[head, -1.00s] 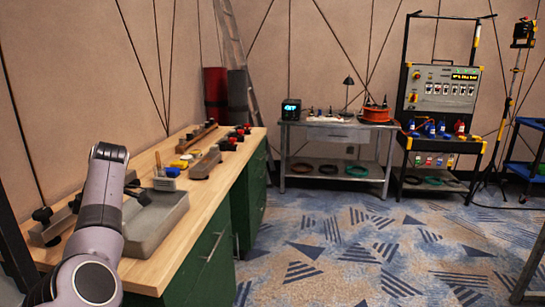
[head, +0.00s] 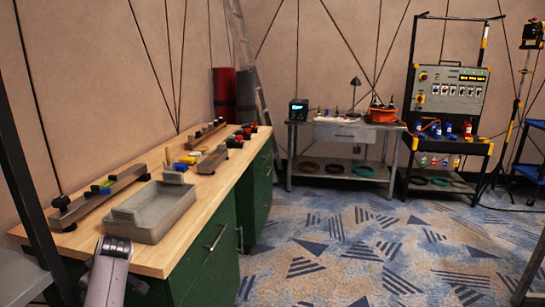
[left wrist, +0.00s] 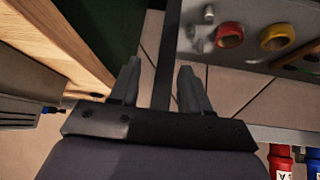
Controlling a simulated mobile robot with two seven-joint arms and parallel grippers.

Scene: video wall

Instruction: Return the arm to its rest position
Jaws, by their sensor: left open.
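My left arm shows only as a grey link (head: 108,272) at the lower left of the head view, below the workbench's front edge. My right gripper is in neither view.
A green workbench (head: 215,206) with a wooden top holds a grey tray (head: 152,212), long bars and small coloured parts. A metal table (head: 340,133) and a panel rack (head: 448,90) stand at the back. The patterned carpet (head: 340,250) is clear.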

